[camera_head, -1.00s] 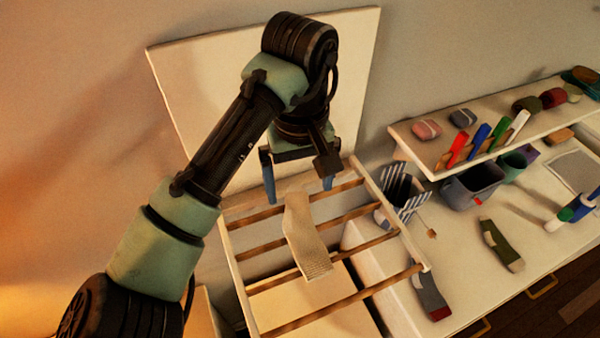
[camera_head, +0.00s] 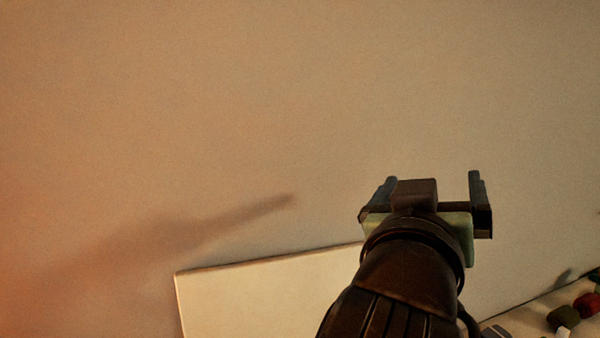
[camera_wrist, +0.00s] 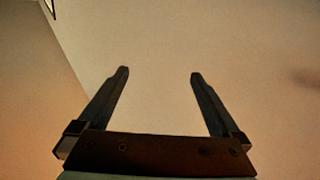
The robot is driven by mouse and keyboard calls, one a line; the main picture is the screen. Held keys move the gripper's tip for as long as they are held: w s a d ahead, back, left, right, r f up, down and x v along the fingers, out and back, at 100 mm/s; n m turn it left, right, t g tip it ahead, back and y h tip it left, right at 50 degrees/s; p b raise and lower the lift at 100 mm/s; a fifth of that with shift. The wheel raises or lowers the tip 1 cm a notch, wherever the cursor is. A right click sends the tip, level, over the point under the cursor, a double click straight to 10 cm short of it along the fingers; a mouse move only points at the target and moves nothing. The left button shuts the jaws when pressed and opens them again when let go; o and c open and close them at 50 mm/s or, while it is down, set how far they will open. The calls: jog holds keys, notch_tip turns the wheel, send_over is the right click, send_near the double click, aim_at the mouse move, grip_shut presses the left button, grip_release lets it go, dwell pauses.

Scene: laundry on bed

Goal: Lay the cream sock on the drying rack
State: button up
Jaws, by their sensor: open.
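My gripper (camera_head: 432,182) is raised in front of the bare wall, its two fingers apart and pointing up. In the wrist view my gripper (camera_wrist: 158,75) is open, with nothing between its fingers. The cream sock and the drying rack's bars are outside both current views. In the head view from a second ago, the sock lay across the rack's wooden bars, below the open gripper.
A pale upright panel (camera_head: 265,300) stands against the wall at the bottom of the head view. Dark green (camera_head: 563,317) and red (camera_head: 588,304) rolled items sit at the lower right corner. The wall area around my gripper is clear.

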jog(key=s+a+r+n+t+y, duration=0.3)
jog(key=s+a+r+t+y, duration=0.5)
jog(key=a, duration=0.6)
jog(key=s+r+t, duration=0.2)
jog(key=s+r, duration=0.1)
jog(key=s, duration=0.1)
jog(key=shift+s+a+r+y, duration=0.3)
jog(key=shift+s+a+r, duration=0.05)
jog(key=shift+s, duration=0.05)
